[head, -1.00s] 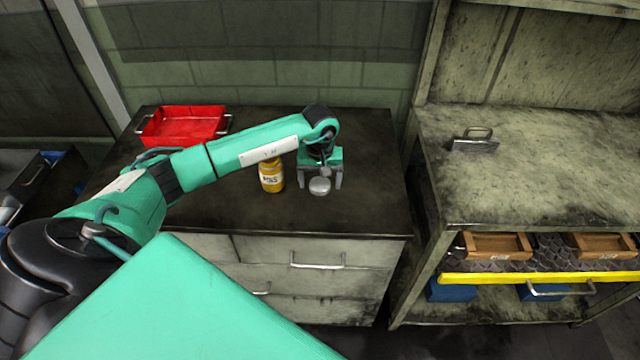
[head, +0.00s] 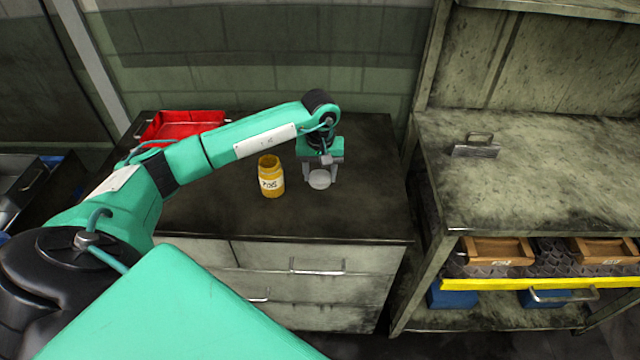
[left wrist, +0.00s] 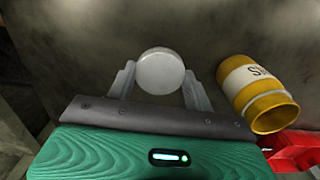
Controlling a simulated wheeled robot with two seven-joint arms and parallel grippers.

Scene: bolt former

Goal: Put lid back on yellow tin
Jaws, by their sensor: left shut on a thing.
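The yellow tin (head: 271,177) stands upright on the dark cabinet top, its open mouth facing up and a pale label on its side. It also shows in the left wrist view (left wrist: 257,93), to the right of the gripper. My left gripper (head: 320,184) is just right of the tin, pointing down and shut on the round pale grey lid (head: 319,179). In the left wrist view the lid (left wrist: 160,71) sits between the two fingertips. The lid is apart from the tin. How high it is above the top is hard to tell. My right gripper is not in view.
A red tray (head: 182,124) with handles sits at the back left of the dark cabinet top (head: 370,205), behind my arm. The top is clear to the right and front. A worn bench (head: 560,165) with a metal handled piece (head: 476,148) stands at right.

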